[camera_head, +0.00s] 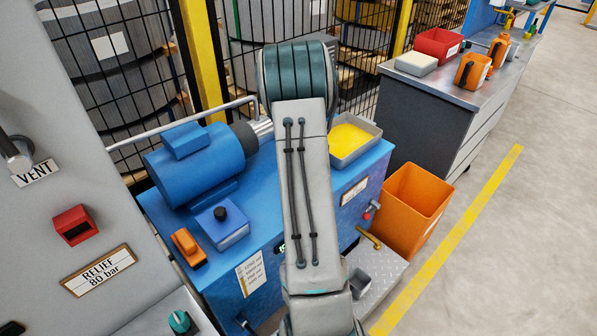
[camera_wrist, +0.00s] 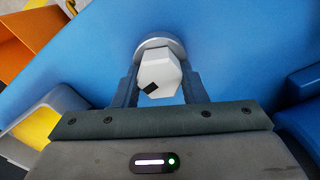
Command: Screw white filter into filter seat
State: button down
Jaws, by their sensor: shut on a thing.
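The white filter (camera_wrist: 157,70) shows in the wrist view between the two fingers of my gripper (camera_wrist: 157,88). It has a faceted end facing the camera and a black mark on it. My gripper is shut on it. The filter seat (camera_wrist: 155,43) shows as a grey round rim behind the filter, on the blue surface. The filter lines up with the seat; I cannot tell how deep it sits in it. In the head view my own arm hides the gripper, the filter and the seat.
The blue unit (camera_head: 285,205) carries a blue motor (camera_head: 195,160) and a tray of yellow material (camera_head: 352,137). An orange bin (camera_head: 411,208) stands at its right. A grey workbench (camera_head: 455,95) stands behind, with free floor (camera_head: 540,200) to the right. A grey panel (camera_head: 60,210) is at left.

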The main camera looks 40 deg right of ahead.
jog(key=m, duration=0.4)
jog(key=shift+d+r+p, duration=0.1)
jog(key=shift+r+p, duration=0.05)
jog(key=shift+p, duration=0.2)
jog(key=shift+m, duration=1.4)
jog(key=m+p, duration=0.1)
jog(key=m, duration=0.1)
jog(key=shift+s+m, duration=0.1)
jog(key=shift+m, duration=0.2)
jog(key=m+p, duration=0.1)
jog(key=m, duration=0.3)
jog(key=shift+p, duration=0.4)
jog(key=shift+s+m, duration=0.1)
jog(key=shift+m, duration=0.6)
jog(key=shift+m+p, duration=0.5)
jog(key=shift+m, duration=0.5)
jog(key=c, duration=0.8)
grip_release()
